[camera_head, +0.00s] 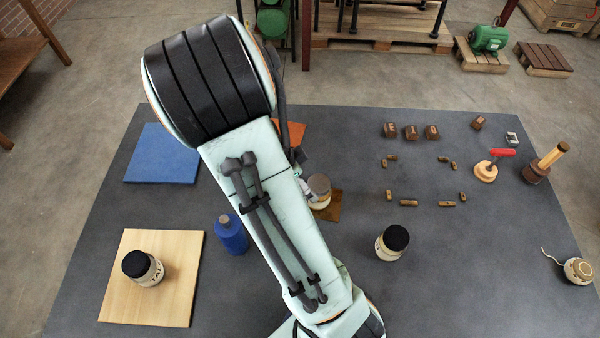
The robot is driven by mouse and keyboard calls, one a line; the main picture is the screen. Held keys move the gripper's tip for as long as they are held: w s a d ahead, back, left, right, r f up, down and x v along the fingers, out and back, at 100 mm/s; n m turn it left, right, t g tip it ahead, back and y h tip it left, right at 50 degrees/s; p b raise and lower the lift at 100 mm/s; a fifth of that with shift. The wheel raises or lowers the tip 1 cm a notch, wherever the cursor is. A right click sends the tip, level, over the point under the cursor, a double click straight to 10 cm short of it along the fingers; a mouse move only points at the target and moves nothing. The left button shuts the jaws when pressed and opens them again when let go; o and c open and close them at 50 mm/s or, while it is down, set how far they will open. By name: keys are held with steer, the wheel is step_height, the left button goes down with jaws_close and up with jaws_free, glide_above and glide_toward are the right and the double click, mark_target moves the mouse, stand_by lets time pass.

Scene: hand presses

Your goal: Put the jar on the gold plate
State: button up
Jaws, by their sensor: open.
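A jar with a grey-brown lid (320,186) is upright over the gold plate (331,211), just right of my arm. It looks to be standing on the plate, but the contact is hard to see. My arm covers the left part of the plate. My gripper (306,188) is mostly hidden behind my arm; only a small part shows, close at the jar's left side. It is open. Two other jars have black lids: one (392,243) stands on the table right of my arm, and one (143,268) stands on the pale wooden board (180,300).
The grey table (480,285) also holds a blue plate (162,155), an orange plate (292,134) partly behind my arm, and a blue bottle (231,235). Small wooden pieces (410,132), stamps (487,170) and a twine ball (578,270) lie right. The front right is clear.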

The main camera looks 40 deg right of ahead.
steer(key=s+a+r+n+t+y, duration=0.1)
steer(key=s+a+r+n+y, duration=0.25)
steer(key=a+r+n, duration=0.75)
steer(key=s+a+r+n+y, duration=0.1)
steer(key=s+a+r+n, duration=0.2)
steer(key=s+a+n, duration=0.5)
steer(key=n, duration=0.3)
steer(key=shift+n+y, duration=0.35)
steer(key=shift+n, duration=0.05)
steer(key=shift+d, duration=0.1)
steer(key=shift+o, duration=0.7)
